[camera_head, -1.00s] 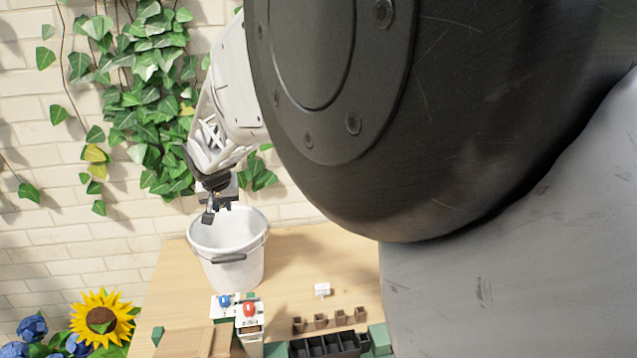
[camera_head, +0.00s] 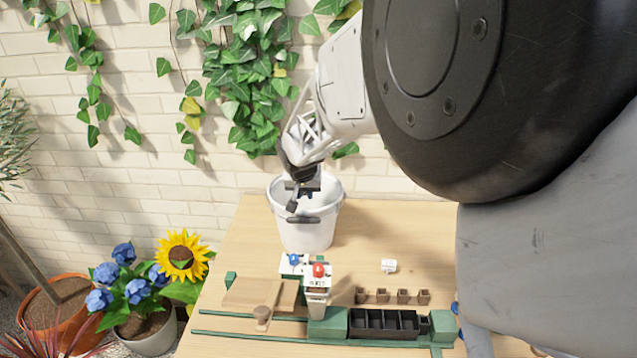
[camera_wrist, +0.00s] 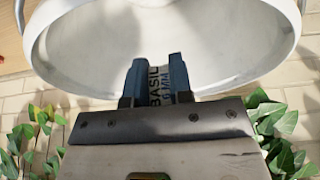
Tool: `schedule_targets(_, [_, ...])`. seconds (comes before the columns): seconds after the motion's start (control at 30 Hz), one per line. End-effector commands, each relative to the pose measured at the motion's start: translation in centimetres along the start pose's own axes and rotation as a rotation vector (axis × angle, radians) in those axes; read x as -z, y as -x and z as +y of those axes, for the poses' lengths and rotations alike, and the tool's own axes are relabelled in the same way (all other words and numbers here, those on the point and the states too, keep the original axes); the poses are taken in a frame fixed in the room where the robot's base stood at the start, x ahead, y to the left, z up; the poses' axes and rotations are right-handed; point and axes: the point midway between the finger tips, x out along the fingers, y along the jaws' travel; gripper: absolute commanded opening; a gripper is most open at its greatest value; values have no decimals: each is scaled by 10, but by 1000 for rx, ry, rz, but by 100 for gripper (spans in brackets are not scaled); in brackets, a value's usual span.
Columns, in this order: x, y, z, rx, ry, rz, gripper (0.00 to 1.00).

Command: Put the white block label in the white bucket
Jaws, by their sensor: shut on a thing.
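The white bucket (camera_head: 308,236) stands on the wooden table near the wall, upright, with its handle down on the front side. My gripper (camera_head: 301,199) is at the bucket's mouth, pointing down. In the wrist view my gripper (camera_wrist: 155,78) is shut on the white block label (camera_wrist: 159,92), a pale piece with dark print reading "BASIL" and "6 MM". The fingers hide its sides. The bucket's pale inside (camera_wrist: 90,45) fills the wrist view beyond the fingertips. How deep the fingertips sit against the rim is hard to tell.
A small white block (camera_head: 389,266) lies on the table to the right. In front stand a stand with red and blue knobs (camera_head: 317,280), a row of small brown pots (camera_head: 392,296) and a black tray (camera_head: 383,322). Potted flowers stand at left; an ivy-covered brick wall is behind.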

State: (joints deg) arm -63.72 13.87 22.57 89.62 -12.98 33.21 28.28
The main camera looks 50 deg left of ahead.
Motion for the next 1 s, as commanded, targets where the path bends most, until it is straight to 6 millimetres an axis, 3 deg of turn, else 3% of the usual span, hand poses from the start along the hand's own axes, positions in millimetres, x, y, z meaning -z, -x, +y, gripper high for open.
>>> schedule_targets(0.57, [-3,-8,0,0,0,0,0])
schedule_targets(0.6, [-3,-8,0,0,0,0,27])
schedule_targets(0.73, [-3,-8,0,0,0,0,46])
schedule_targets(0.77, [-3,-8,0,0,0,0,50])
schedule_targets(1.0, [-3,-8,0,0,0,1,50])
